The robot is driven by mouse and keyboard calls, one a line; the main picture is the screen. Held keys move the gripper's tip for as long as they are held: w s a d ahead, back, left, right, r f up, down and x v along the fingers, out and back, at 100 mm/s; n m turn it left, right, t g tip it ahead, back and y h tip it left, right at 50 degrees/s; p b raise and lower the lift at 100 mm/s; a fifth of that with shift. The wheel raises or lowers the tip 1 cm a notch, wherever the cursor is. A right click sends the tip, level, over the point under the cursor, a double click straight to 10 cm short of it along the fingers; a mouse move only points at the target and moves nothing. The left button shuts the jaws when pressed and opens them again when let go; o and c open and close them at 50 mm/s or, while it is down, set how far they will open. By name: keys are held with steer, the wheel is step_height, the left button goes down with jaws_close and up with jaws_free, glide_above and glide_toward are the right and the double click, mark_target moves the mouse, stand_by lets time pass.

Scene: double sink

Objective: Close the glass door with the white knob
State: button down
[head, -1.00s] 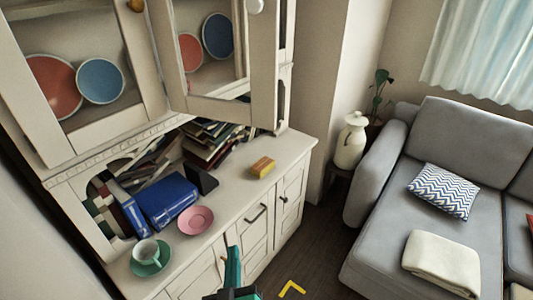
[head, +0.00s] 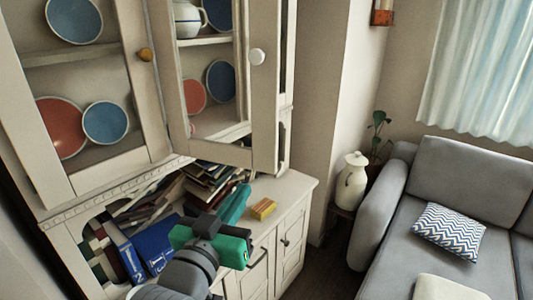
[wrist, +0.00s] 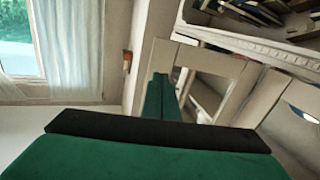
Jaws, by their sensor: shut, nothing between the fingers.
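The white knob (head: 257,56) is on the right stile of a cream-framed glass door (head: 265,110) on the upper cabinet, in the head view. This door stands open, its lower corner jutting out over the counter. My gripper (head: 238,196) is below the door, in front of the counter, apart from the knob. Its green fingers are shut and empty. They also show together in the wrist view (wrist: 161,92), with cream framing beyond them; I cannot tell the knob there.
A second glass door (head: 128,85) with a wooden knob (head: 145,54) is to the left. A vase (head: 352,182) and sofa (head: 465,170) are at right.

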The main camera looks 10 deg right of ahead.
mark_target(273, 146)
steer(key=shift+m+g+h, duration=0.3)
steer(key=shift+m, duration=0.4)
steer(key=w+d+r, duration=0.1)
steer(key=w+d, duration=0.1)
steer(key=w, duration=0.1)
steer(key=w+d+r, duration=0.1)
steer(key=w+d, duration=0.2)
steer(key=w, duration=0.1)
steer(key=w+d+r, duration=0.1)
steer(key=w+d, duration=0.2)
steer(key=shift+w+r, duration=0.25)
steer(key=shift+w, duration=0.1)
